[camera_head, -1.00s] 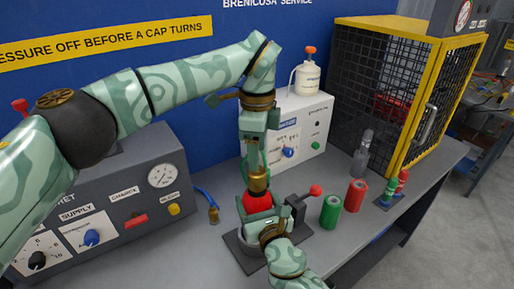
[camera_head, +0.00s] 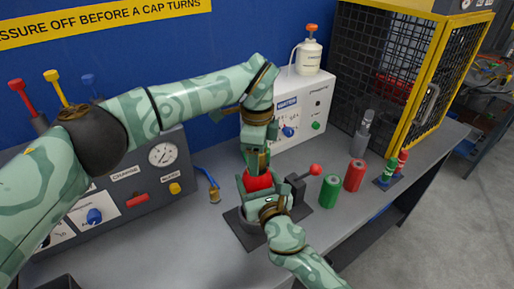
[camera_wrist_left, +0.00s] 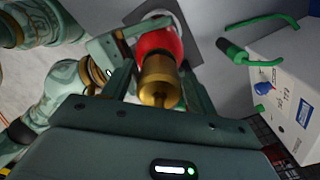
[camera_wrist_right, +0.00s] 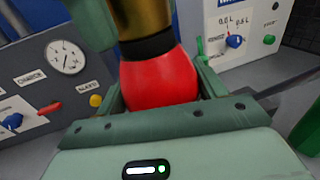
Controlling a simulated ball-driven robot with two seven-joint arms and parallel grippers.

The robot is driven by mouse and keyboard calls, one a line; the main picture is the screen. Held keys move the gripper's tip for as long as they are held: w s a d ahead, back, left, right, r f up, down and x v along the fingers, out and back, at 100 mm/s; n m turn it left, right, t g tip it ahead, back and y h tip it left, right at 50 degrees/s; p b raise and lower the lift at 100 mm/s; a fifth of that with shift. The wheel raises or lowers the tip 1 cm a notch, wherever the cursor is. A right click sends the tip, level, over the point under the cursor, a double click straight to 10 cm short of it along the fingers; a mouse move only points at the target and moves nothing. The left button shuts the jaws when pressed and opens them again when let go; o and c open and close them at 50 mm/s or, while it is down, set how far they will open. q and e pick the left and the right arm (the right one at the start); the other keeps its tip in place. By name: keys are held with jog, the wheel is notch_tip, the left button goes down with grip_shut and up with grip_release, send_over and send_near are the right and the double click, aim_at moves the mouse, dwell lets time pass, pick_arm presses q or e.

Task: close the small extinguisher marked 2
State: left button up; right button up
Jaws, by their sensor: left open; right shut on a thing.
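A small red extinguisher (camera_head: 258,182) stands upright at the clamp fixture on the bench. Its red body also shows in the right wrist view (camera_wrist_right: 158,80), with a black collar and a brass cap (camera_wrist_right: 140,16) above. My right gripper (camera_head: 256,192) is shut on the red body from the front. My left gripper (camera_head: 257,160) comes down from above. In the left wrist view its open fingers stand on either side of the brass cap (camera_wrist_left: 158,82), with gaps visible. In the head view the cap is mostly hidden by that gripper. No number mark shows.
The fixture's dark base plate (camera_head: 238,228) has a red-knobbed lever (camera_head: 315,170). Green (camera_head: 329,191) and red (camera_head: 355,175) cylinders stand to its right. A grey panel with a gauge (camera_head: 162,154) is left, a white cabinet (camera_head: 300,110) behind, and a yellow-framed cage (camera_head: 390,75) back right.

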pick_arm(q)
jog(key=c, duration=1)
jog(key=m, duration=1.7)
jog(key=shift+m, duration=0.4)
jog(key=m, duration=1.3)
jog(key=o, duration=1.1)
jog(key=shift+f, duration=0.1)
